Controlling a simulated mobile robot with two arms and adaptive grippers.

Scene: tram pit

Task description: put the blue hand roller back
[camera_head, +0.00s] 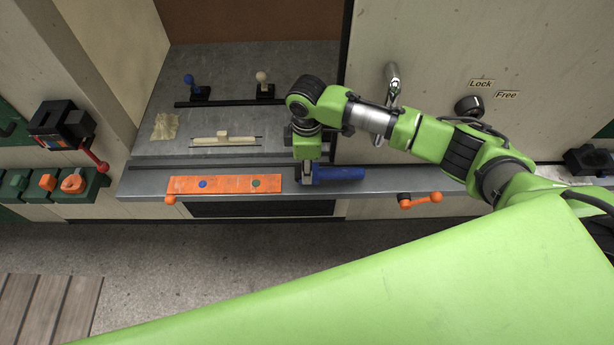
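What looks like the blue hand roller (340,173) is a blue cylinder lying near the front edge of the grey metal worktop (375,182). My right gripper (308,180) points down at its left end, and the wrist and fingers hide that end. I cannot tell whether the fingers are closed on it. My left gripper is not in view.
A blue-knobbed lever (190,82) and a cream-knobbed lever (262,80) stand at the back. A crumpled cloth (165,127) and a cream bar (224,139) lie in front of them. An orange handle (425,198) sticks out at the front edge. A tall panel (440,60) stands behind my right arm.

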